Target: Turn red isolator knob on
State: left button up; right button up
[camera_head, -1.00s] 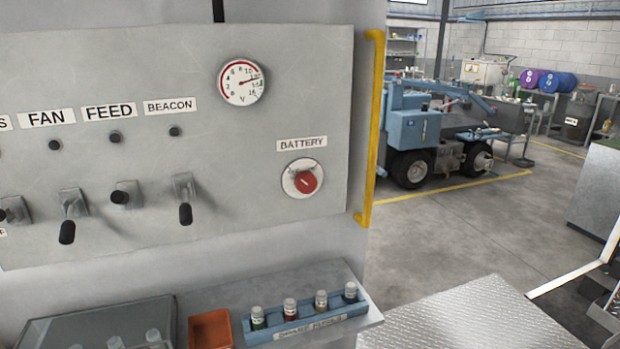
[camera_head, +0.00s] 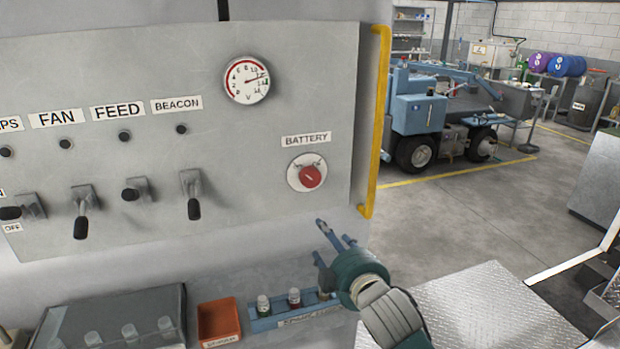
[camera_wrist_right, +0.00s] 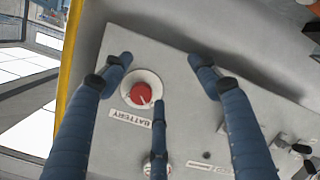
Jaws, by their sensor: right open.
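The red isolator knob (camera_head: 309,177) sits on a round pale plate under the BATTERY label (camera_head: 306,139), at the right of the grey panel (camera_head: 250,200). My right gripper (camera_head: 330,230) is in front of the panel, below and slightly right of the knob. In the right wrist view the red knob (camera_wrist_right: 141,95) shows between the spread blue fingers of the open right gripper (camera_wrist_right: 150,85). The fingers look apart from the knob and hold nothing. My left gripper is in neither view.
A yellow handrail (camera_head: 376,120) runs down the panel's right edge. Toggle switches (camera_head: 193,195) line the panel to the left. Below is a shelf with an orange tray (camera_head: 219,322) and a blue fuse rack (camera_head: 268,322), partly hidden by my right arm.

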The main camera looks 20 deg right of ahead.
aim_at(311, 179)
jog(key=w+r+n+t, duration=0.2)
jog(key=w+r, duration=0.3)
jog(key=r, duration=0.4)
jog(key=shift+y, duration=0.3)
jog(key=w+p, duration=0.2)
jog(key=w, duration=0.8)
jog(key=shift+a+f, duration=0.1)
jog(key=shift+f, duration=0.05)
jog(key=shift+s, duration=0.1)
jog(key=shift+c, duration=0.5)
jog(key=c, duration=1.1)
